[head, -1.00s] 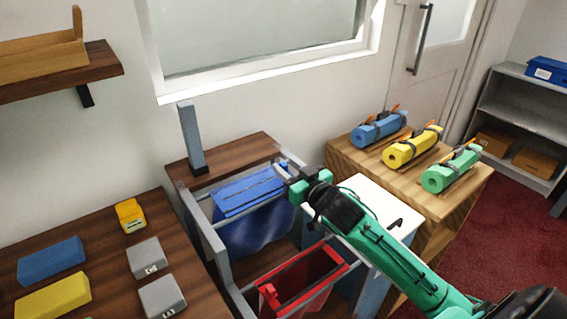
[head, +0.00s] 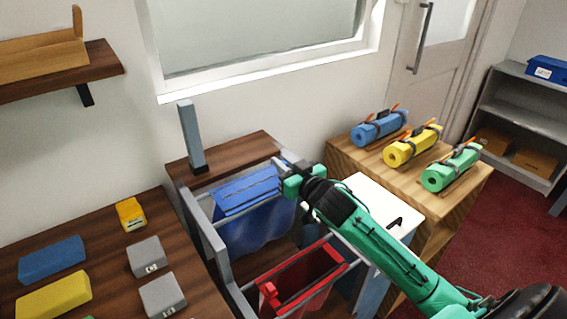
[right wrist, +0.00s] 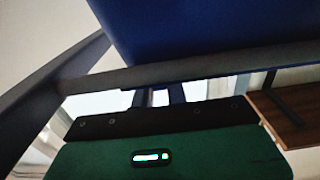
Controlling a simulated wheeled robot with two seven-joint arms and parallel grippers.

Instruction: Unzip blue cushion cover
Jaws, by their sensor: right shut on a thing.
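The blue cushion cover (head: 250,222) hangs in the grey rail frame, with a dark line along its top. My right gripper (head: 279,163) is at the cover's far right end, by the rail, and is shut on a small part there. The part between the fingertips is too small and hidden to make out; I take it to belong to the cover. In the right wrist view the blue cover (right wrist: 215,28) fills the top, and the fingers (right wrist: 160,94) are close together behind a grey rail. My left gripper is not in view.
A red cover (head: 300,278) hangs in front of the blue one. The frame's grey rails (head: 212,240) and a grey post (head: 190,138) stand close by. A white-topped unit (head: 372,198) and a wooden table (head: 352,160) with rolled mats are to the right.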

